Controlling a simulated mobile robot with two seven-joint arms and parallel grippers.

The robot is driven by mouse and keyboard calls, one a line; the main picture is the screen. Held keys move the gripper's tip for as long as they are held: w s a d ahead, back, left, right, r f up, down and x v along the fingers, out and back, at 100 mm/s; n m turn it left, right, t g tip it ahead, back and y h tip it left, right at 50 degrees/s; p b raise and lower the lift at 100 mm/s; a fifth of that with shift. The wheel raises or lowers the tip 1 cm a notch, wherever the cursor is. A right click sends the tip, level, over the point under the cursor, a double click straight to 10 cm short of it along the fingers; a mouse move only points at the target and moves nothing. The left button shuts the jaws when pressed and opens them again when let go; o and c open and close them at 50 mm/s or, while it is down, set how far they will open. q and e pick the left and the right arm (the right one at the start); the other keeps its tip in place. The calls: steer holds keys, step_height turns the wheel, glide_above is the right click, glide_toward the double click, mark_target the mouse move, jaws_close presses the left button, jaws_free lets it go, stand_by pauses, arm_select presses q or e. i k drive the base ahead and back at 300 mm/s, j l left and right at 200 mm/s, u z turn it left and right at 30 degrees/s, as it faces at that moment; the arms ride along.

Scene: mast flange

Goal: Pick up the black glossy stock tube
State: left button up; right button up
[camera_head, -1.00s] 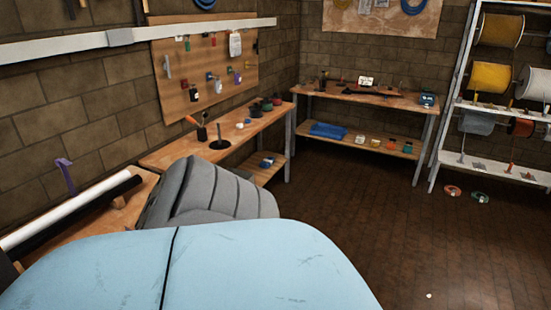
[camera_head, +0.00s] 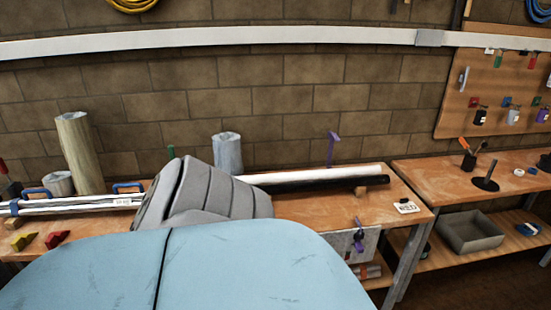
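The black glossy stock tube (camera_head: 350,184) lies on the workbench, along the front side of a white tube (camera_head: 300,176). Neither of my grippers is in view.
The wooden workbench (camera_head: 295,211) runs along the wall. A purple hook (camera_head: 333,148) stands behind the tubes. A label card (camera_head: 407,207) lies near the right edge. White pipes (camera_head: 80,204) with blue clamps lie left. A second bench (camera_head: 450,182) stands right.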

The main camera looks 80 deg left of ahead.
mark_target(373, 180)
steer(key=u, duration=2.25)
